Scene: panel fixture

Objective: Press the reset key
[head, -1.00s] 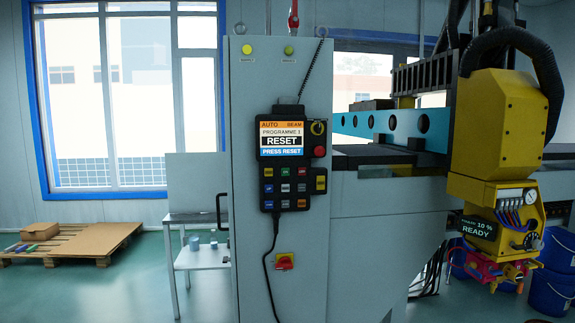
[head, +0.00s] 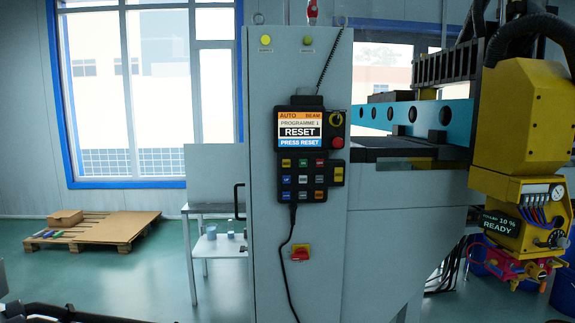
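A dark hand-held control panel (head: 302,207) hangs upright on the front of a grey cabinet. Its screen (head: 302,131) reads AUTO, BEAM, PROGRAMME 1, RESET and PRESS RESET. Below the screen is a block of small coloured keys (head: 303,179) in rows, with a yellow key (head: 339,174) at their right. The key labels are too small to read, so I cannot tell which one is the reset key. Nothing touches the panel. Dark parts, probably of my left arm, show at the bottom left edge. Neither gripper can be made out.
A red button (head: 337,143) sits beside the screen. A yellow machine head (head: 518,115) hangs at right, its display reading READY. A pallet (head: 95,232) lies far left.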

